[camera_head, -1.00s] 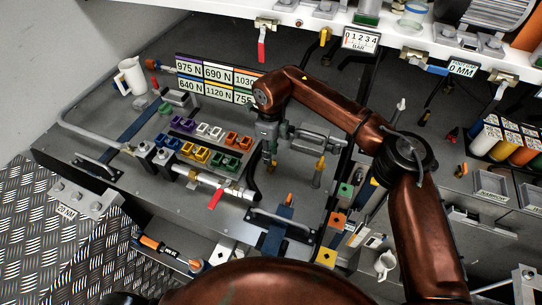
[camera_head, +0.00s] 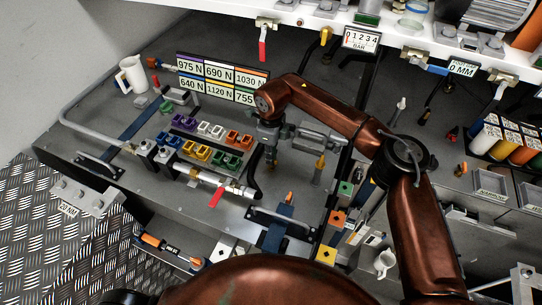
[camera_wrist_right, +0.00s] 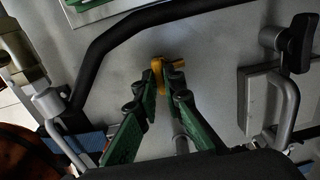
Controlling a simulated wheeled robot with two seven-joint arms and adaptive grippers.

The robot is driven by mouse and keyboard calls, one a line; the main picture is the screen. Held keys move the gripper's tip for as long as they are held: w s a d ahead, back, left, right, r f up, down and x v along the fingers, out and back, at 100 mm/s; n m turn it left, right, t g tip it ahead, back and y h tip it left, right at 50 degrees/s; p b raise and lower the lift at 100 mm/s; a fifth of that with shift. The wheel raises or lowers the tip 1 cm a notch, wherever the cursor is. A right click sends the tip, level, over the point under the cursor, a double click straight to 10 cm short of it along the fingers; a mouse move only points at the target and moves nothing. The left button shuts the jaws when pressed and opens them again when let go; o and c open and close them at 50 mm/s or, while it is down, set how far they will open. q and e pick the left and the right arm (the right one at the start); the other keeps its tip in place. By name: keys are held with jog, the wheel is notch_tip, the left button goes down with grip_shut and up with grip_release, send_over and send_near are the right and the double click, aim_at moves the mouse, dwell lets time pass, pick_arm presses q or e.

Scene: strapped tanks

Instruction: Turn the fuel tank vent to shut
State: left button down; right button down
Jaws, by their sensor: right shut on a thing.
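The vent's small yellow handle (camera_wrist_right: 160,75) shows in the wrist view between the green fingertips of my right gripper (camera_wrist_right: 166,88). The fingers are closed in on it, and they hide part of it. In the head view my right gripper (camera_head: 271,158) points down at the grey tank top (camera_head: 290,190), just right of a black hose. The handle is hardly visible there at the fingertips. My left gripper is not in view.
A black hose (camera_wrist_right: 105,45) curves close left of the gripper. A grey bracket with a black knob (camera_wrist_right: 295,45) stands to its right. A red-handled valve (camera_head: 216,197), coloured clips (camera_head: 205,150) and another yellow-topped fitting (camera_head: 319,166) are nearby.

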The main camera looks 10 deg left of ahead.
dwell(0.4)
jog(key=m+b, duration=0.2)
jog(key=m, duration=0.1)
jog(key=shift+f+m, duration=0.1)
jog(key=shift+m, duration=0.2)
jog(key=m+b, duration=0.2)
jog(key=m, duration=0.3)
jog(key=shift+b, duration=0.3)
jog(key=m+b, duration=0.1)
jog(key=m, duration=0.4)
jog(key=shift+m+b, duration=0.55)
jog(key=shift+m, duration=1.65)
jog(key=c, duration=2)
grip_release()
jog(key=shift+c, duration=0.2)
